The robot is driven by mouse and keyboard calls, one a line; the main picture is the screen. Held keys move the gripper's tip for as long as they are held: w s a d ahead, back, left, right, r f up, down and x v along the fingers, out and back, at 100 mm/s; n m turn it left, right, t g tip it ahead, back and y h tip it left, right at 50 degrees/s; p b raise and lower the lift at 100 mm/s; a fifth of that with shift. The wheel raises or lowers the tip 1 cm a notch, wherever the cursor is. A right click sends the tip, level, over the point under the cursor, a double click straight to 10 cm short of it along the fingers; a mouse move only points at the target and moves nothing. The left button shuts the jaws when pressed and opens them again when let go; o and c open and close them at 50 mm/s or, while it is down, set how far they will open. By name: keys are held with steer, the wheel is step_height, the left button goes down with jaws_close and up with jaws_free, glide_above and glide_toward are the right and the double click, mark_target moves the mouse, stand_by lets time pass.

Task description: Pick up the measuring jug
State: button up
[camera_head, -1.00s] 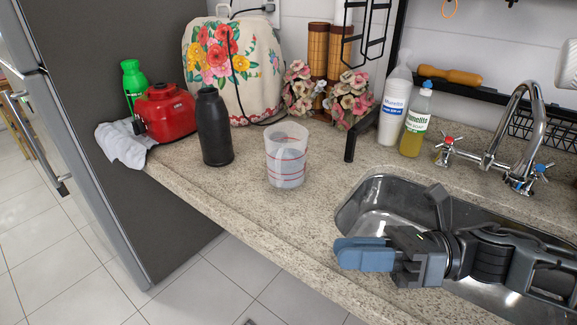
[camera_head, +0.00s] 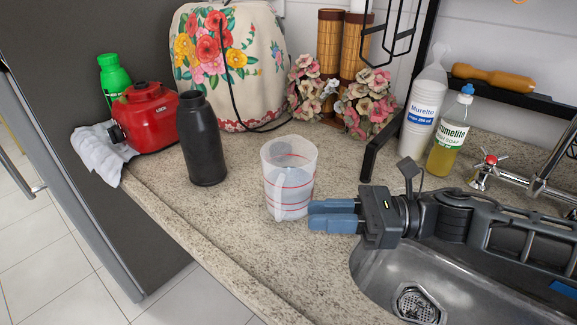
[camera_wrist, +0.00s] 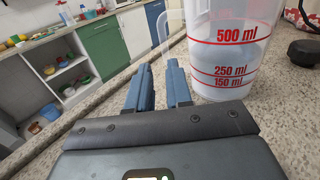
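The measuring jug (camera_head: 290,178) is clear plastic with red markings and stands upright on the stone counter. In the wrist view the jug (camera_wrist: 228,55) is just ahead and to the right, with its clear handle loop on its left side. My gripper (camera_head: 312,215) reaches in from the right, with its blue fingertips close to the jug's lower right side. In the wrist view my gripper (camera_wrist: 158,68) has a gap between its fingers, and the handle appears just beyond the tips. I cannot tell whether a finger touches the jug.
A black bottle (camera_head: 202,140) stands left of the jug, near a red canister (camera_head: 150,115). Flowers (camera_head: 365,103), a white bottle (camera_head: 422,112) and a yellow soap bottle (camera_head: 448,135) stand behind. The sink (camera_head: 385,270) lies below my arm. Counter left of the jug's front is clear.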

mark_target(278, 219)
steer(key=shift+w+a, duration=0.2)
steer(key=shift+a, duration=0.05)
steer(key=a, duration=0.2)
steer(key=a+p, duration=0.1)
steer(key=a, duration=0.1)
steer(key=a+r+p, duration=0.1)
steer(key=a, duration=0.1)
steer(key=shift+w, duration=0.25)
steer(key=shift+a+f, duration=0.15)
steer(key=shift+a, duration=0.5)
steer(key=shift+c, duration=0.2)
jaws_close()
